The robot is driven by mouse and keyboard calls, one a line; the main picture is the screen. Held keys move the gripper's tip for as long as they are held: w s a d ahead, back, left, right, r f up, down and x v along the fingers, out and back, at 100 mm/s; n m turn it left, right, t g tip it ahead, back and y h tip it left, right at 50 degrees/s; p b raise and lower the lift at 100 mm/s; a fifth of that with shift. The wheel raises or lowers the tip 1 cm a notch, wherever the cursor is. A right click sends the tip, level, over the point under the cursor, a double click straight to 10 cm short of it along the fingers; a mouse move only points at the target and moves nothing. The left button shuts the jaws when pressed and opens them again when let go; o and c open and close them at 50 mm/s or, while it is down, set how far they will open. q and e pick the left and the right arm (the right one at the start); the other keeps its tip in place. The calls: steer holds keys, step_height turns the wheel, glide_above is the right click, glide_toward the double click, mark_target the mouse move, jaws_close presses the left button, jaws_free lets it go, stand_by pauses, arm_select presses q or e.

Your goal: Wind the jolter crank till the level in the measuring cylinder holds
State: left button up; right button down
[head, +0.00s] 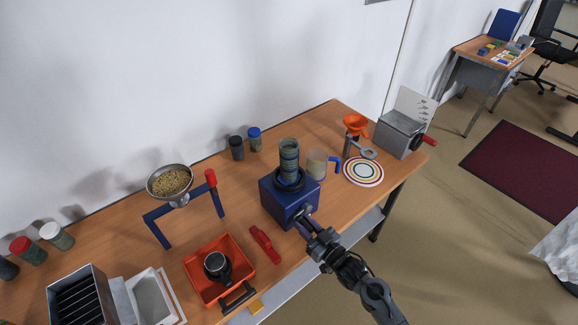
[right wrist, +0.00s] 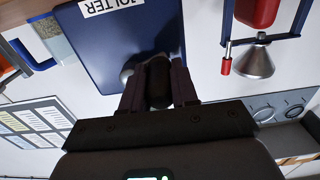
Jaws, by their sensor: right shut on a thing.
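The blue jolter (head: 278,207) stands on the bench right of centre; its face with the JOLTER label fills the upper part of the right wrist view (right wrist: 100,45). The measuring cylinder (head: 289,155) stands upright on top of it. It looks grey-green with bands, and its powder level is too small to read. My right gripper (head: 306,220) is at the jolter's front side. In the right wrist view its fingers are shut on the dark crank handle (right wrist: 158,88); the crank arm is mostly hidden behind them. My left gripper is not in view.
A red-handled object (head: 265,244) and an orange tray (head: 238,246) lie left of the jolter. A funnel of grains (head: 170,182) sits on a blue stand behind. A beaker (head: 316,164) and a ringed disc (head: 363,171) stand close to its right.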

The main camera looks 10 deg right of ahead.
steer(key=shift+w+d, duration=0.1)
steer(key=shift+d, duration=0.1)
steer(key=shift+w+d+f+b, duration=0.1)
steer(key=shift+d+f+b, duration=0.1)
steer(key=shift+f+b, duration=0.2)
steer(key=shift+w+d+f+b, duration=0.1)
steer(key=shift+d+f+b, duration=0.05)
steer(key=shift+f+b, duration=0.25)
steer(key=shift+w+d+f, duration=0.1)
steer(key=shift+d, duration=0.05)
steer(key=shift+w+d, duration=0.1)
steer(key=shift+d, duration=0.05)
